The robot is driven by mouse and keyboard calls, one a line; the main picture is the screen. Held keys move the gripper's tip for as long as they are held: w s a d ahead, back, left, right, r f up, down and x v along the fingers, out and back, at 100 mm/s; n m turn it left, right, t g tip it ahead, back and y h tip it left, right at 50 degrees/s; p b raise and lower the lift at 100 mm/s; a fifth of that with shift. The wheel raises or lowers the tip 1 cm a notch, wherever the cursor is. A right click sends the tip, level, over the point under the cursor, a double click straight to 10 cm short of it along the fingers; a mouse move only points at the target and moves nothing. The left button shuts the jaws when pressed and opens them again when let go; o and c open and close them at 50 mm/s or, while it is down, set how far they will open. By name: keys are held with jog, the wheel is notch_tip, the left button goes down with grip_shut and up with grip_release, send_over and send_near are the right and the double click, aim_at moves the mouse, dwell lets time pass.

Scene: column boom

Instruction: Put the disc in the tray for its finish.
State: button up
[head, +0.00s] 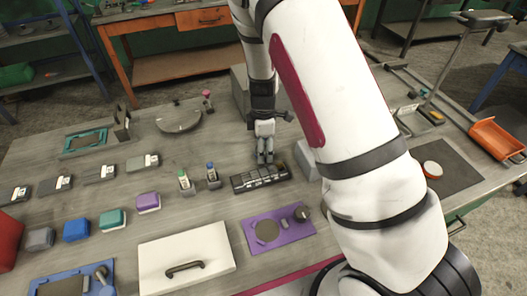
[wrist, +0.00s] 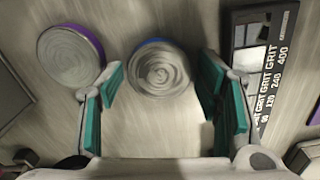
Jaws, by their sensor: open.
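My gripper (head: 265,160) points down just behind the black grit board (head: 260,178). In the wrist view my gripper (wrist: 163,95) is open, with teal pads. A grey disc with swirled scratches and a blue rim (wrist: 161,69) lies between and just beyond the fingertips, not clasped. A second grey disc with a purple rim (wrist: 71,56) lies outside the left finger. Neither disc can be made out in the head view, where my arm and gripper cover that area. An orange-rimmed pale disc (head: 432,169) lies on a dark mat. Which container is the finish tray is unclear.
The grit board (wrist: 262,60) stands close beside the right finger. A purple mat (head: 255,243) and a white handled lid (head: 190,258) lie in front. An orange bin (head: 497,138) is far right.

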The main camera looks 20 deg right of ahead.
jog(key=c, duration=1.4)
jog(key=shift+r, duration=0.1)
